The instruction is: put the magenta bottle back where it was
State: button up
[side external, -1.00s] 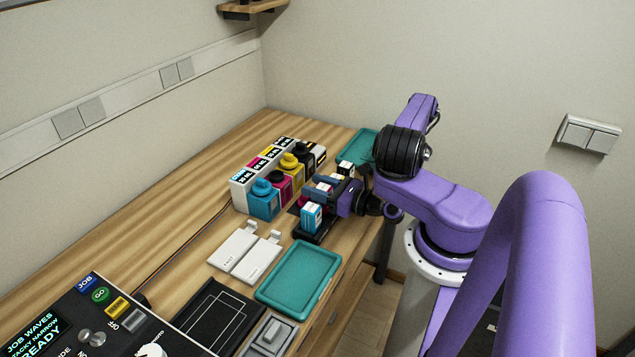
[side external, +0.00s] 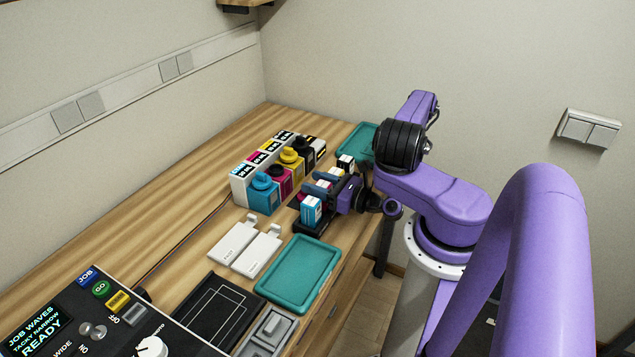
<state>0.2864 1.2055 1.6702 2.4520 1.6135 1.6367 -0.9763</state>
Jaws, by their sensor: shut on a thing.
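The magenta bottle (side external: 283,182) stands upright in the row of ink bottles, between the cyan bottle (side external: 263,194) and the yellow bottle (side external: 292,163). My gripper (side external: 322,187) is low over the dark cartridge holder (side external: 312,228), to the right of the magenta bottle and apart from it. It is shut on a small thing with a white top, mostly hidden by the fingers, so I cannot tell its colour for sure. A cyan-and-white cartridge (side external: 311,210) stands in front of the fingers, and a black-and-white one (side external: 345,162) behind them.
A black bottle (side external: 306,152) ends the row, with a white labelled rack (side external: 240,187) behind the bottles. Two white plates (side external: 257,254) and a teal tray (side external: 299,274) lie in front. Another teal tray (side external: 357,140) is at the back. A control panel (side external: 90,325) fills the front left.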

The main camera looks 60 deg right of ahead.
jog(key=o, duration=1.3)
jog(key=shift+f, duration=0.1)
jog(key=shift+r, duration=1.6)
jog(key=shift+w+r, duration=0.15)
jog(key=shift+r, duration=0.3)
jog(key=shift+r, duration=0.1)
